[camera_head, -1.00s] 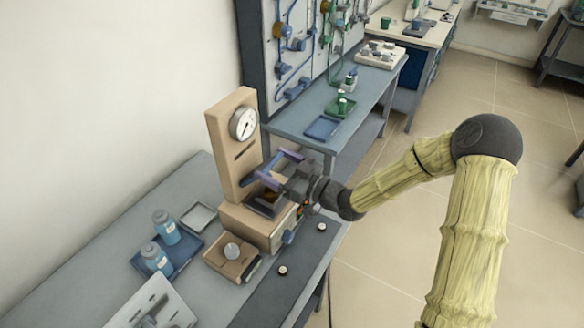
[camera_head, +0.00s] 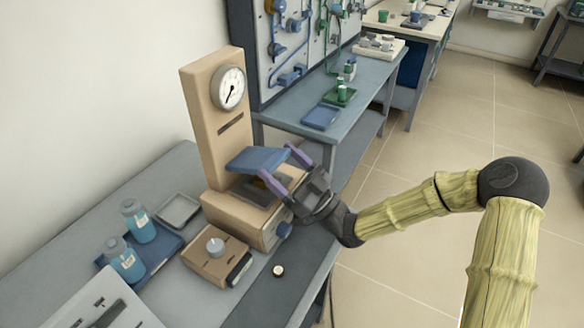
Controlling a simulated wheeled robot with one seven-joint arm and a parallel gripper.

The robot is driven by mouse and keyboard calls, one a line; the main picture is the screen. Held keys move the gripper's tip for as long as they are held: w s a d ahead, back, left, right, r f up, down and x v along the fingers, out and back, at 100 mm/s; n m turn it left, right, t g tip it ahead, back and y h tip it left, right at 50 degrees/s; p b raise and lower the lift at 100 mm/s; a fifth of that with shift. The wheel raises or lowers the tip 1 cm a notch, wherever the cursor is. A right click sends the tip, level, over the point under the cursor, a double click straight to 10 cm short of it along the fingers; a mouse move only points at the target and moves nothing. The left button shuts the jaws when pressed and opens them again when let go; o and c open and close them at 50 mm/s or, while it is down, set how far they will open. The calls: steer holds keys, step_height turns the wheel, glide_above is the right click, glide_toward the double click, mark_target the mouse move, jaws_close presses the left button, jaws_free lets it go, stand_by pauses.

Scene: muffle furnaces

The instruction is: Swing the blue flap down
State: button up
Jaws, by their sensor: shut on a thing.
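The blue flap (camera_head: 257,159) is on the beige furnace (camera_head: 214,130), below its dial gauge. It sticks out from the upright part, near level, above the dark opening in the lower body (camera_head: 237,212). My gripper (camera_head: 277,160) comes from the right, with one purple finger at each side of the flap's right end. It is shut on the flap; the exact contact is hard to see. A blue knob (camera_head: 284,230) is on the furnace's front, just below my gripper.
A beige box with a round knob (camera_head: 214,258) stands in front of the furnace. Two blue bottles (camera_head: 133,240) stand on a blue tray at left, beside an empty grey tray (camera_head: 178,210). Another bench (camera_head: 280,122) stands behind. The floor at right is clear.

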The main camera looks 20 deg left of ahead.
steer(key=shift+d+f+b, duration=0.15)
steer(key=shift+f+b, duration=0.25)
steer(key=shift+f, duration=0.25)
steer(key=o, duration=1.3)
steer(key=shift+w, duration=0.1)
steer(key=d+f, duration=0.1)
steer(key=d, duration=0.4)
steer(key=s+d, duration=0.1)
steer(key=d, duration=0.4)
steer(key=s+d+f, duration=0.1)
steer(key=d, duration=0.5)
steer(key=shift+d+f, duration=0.1)
steer(key=shift+f, duration=0.25)
